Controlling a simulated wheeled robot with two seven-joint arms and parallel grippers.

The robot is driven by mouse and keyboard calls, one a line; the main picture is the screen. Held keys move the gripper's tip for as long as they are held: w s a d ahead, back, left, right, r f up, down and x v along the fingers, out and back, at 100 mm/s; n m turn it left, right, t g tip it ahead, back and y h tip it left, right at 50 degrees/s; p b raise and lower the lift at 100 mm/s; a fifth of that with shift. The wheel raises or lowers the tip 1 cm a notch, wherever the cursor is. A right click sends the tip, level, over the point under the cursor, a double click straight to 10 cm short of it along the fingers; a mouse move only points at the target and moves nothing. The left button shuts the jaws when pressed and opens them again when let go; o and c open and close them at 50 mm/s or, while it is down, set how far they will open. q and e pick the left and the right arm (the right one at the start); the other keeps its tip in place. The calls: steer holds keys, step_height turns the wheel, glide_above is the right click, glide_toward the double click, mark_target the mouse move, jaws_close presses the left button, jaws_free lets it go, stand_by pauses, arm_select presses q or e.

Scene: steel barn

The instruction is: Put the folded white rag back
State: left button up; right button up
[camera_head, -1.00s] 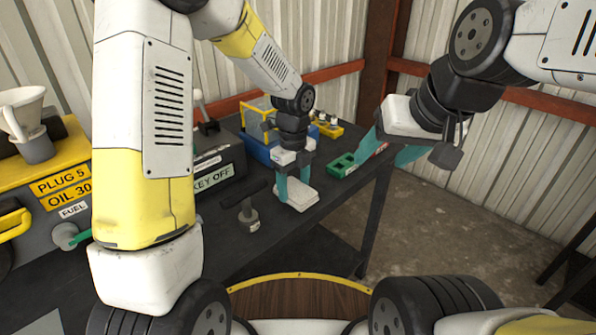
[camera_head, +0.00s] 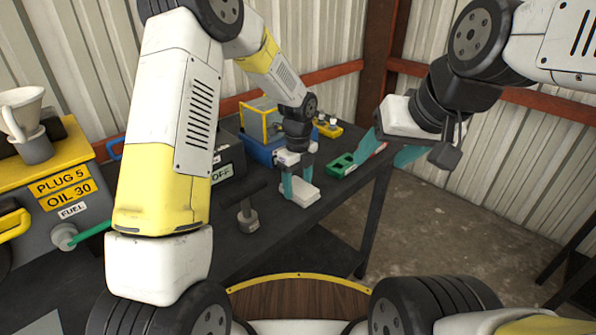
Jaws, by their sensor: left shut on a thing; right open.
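The folded white rag (camera_head: 301,194) is a small pale block at the front edge of the dark bench. My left gripper (camera_head: 298,188) points down over it with its teal fingers on either side, shut on the rag. The rag is at or very close to the bench top; I cannot tell whether it touches. My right gripper (camera_head: 396,150) is open and empty, off the bench's right edge.
A green tray (camera_head: 342,164) lies to the right of the rag, and a blue box with a yellow frame (camera_head: 262,125) stands behind. A dark T-handled tool (camera_head: 247,216) stands to the left. A yellow-topped machine (camera_head: 70,190) is at far left. Bare bench (camera_head: 290,222) shows in front.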

mark_target(298, 186)
arm_select(q)
steer(key=o, duration=1.3)
steer(key=shift+f, duration=0.1)
step_height(298, 186, up, 12)
steer(key=s+a+r+n+t, duration=0.2)
steer(key=s+a+r+n, duration=0.3)
steer(key=r+n, duration=0.25)
steer(key=s+a+r+n+t, duration=0.1)
steer(key=s+a+r+n, duration=0.1)
steer(key=s+n, duration=0.4)
steer(key=s+a+r+n+t+h, duration=0.1)
steer(key=s+a+r+n, duration=0.1)
steer(key=s+a+n, duration=0.2)
steer(key=s+a+r+n+t+h, duration=0.1)
steer(key=s+a+r+n+t, duration=0.1)
steer(key=s+n, duration=0.6)
steer(key=shift+s+a+n, duration=0.3)
steer(key=shift+a+n, duration=0.1)
steer(key=shift+n, duration=0.05)
